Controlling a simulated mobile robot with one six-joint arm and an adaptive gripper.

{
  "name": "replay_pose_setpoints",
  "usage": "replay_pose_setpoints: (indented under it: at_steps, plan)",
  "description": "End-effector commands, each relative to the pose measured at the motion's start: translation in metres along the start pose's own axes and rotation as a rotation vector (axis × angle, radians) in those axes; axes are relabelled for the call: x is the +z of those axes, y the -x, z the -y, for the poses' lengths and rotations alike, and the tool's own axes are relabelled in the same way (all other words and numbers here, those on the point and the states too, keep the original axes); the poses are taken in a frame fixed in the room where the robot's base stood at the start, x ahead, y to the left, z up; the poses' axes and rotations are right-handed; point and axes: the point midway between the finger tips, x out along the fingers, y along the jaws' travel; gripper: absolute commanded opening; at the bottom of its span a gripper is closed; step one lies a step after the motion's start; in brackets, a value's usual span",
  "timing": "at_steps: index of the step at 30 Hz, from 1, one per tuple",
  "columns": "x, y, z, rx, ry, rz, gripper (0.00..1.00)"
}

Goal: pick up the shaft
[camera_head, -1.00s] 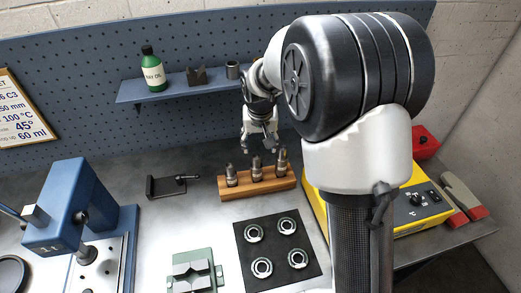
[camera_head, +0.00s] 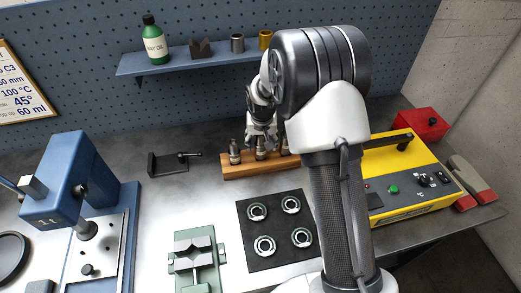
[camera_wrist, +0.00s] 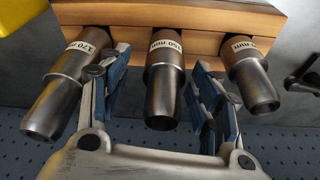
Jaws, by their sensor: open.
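Three grey metal shafts stand in a wooden rack (camera_head: 240,170); the rack's wood also shows in the wrist view (camera_wrist: 200,18). In the wrist view the left shaft (camera_wrist: 60,95) is labelled 170 mm. The middle shaft (camera_wrist: 162,95) and the right shaft (camera_wrist: 254,82) have partly readable mm labels. My gripper (camera_wrist: 160,78) is open, with one finger on each side of the middle shaft. Contact with the shaft cannot be made out. In the head view my gripper (camera_head: 262,143) is down at the rack and partly hides the shafts.
A black holder (camera_head: 170,162) stands left of the rack. A dark mat (camera_head: 277,228) with several rings and a green vise-like block (camera_head: 196,258) lie in front. A blue press (camera_head: 70,190) is at left, a yellow heater (camera_head: 420,190) at right. A shelf (camera_head: 180,65) hangs behind.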

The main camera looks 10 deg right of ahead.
Motion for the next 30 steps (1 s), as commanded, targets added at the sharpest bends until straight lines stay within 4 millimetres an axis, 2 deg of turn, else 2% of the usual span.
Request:
replay_pose_setpoints:
  at_steps: [1,6,13,30]
  plan:
    - [0.003,-0.012,0.002,0.001,0.002,0.003,0.58]
    - [0.003,-0.034,0.003,0.000,0.001,0.001,0.58]
    - [0.002,-0.034,0.003,0.000,0.001,0.000,0.58]
    - [0.002,-0.034,0.003,0.000,0.001,0.000,0.20]
